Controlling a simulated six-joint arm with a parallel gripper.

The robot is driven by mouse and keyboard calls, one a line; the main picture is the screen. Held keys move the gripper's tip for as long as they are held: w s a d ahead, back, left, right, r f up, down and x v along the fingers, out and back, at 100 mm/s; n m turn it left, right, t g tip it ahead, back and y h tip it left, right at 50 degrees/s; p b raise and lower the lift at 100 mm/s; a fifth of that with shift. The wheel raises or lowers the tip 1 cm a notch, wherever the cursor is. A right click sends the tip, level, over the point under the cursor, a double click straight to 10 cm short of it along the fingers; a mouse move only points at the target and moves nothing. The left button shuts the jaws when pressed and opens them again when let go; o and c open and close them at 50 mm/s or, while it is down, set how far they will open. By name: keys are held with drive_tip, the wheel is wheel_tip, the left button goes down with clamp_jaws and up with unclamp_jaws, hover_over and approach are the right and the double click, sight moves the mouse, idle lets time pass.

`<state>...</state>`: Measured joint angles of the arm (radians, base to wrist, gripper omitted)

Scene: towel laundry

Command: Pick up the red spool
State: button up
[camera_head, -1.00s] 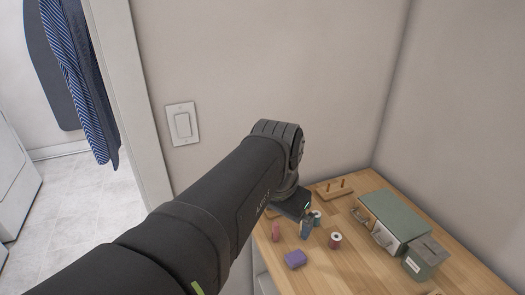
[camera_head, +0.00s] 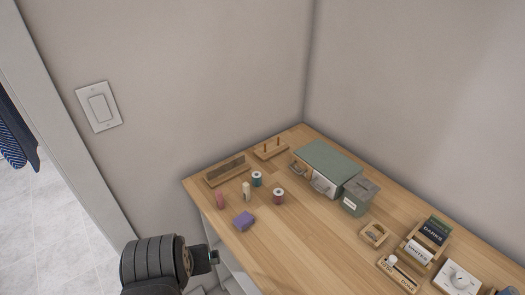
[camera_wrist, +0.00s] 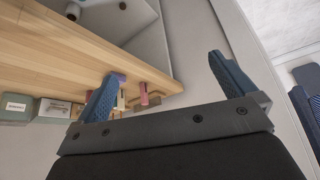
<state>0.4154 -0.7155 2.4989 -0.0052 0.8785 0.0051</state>
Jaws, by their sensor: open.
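The red spool (camera_head: 278,196), dark red thread between pale rims, stands upright on the wooden table in the head view. A teal spool (camera_head: 257,179) stands to its upper left. My gripper (camera_head: 214,257) is low at the table's near left side, outside the table edge and well apart from the spool. In the wrist view my gripper (camera_wrist: 168,85) has its two blue fingers wide apart with nothing held between them. I cannot make out the red spool clearly in the wrist view.
A pink-red cylinder (camera_head: 220,200), a cream piece (camera_head: 246,190) and a purple block (camera_head: 243,221) stand near the spool. Wooden holders (camera_head: 226,170) lie behind. A green-topped box (camera_head: 330,165) and grey-green bin (camera_head: 359,196) are to the right. The table's front middle is clear.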

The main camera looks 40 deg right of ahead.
drive_tip(key=c, duration=1.1)
drive_tip(key=w+d+r+m+g+h, duration=0.1)
drive_tip(key=w+d+r+m, duration=0.15)
drive_tip(key=d, duration=0.25)
drive_tip(key=w+d+r+m+g, duration=0.1)
drive_tip(key=w+d+r+m, duration=0.1)
drive_tip(key=d+r, duration=0.3)
drive_tip(key=m+g+h, duration=0.1)
drive_tip(key=m, duration=0.4)
hover_over(279, 193)
drive_tip(key=a, duration=0.2)
drive_tip(key=shift+n, duration=0.25)
drive_tip(key=f, duration=1)
drive_tip(key=shift+s+d+f, duration=0.1)
drive_tip(key=shift+s, duration=0.2)
drive_tip(key=shift+s+a+x, duration=0.1)
drive_tip(key=shift+s+x, duration=0.05)
drive_tip(key=shift+x, duration=1.15)
drive_tip(key=shift+s+a+x, duration=0.1)
drive_tip(key=shift+s+x, duration=0.05)
drive_tip(key=shift+x, duration=1.1)
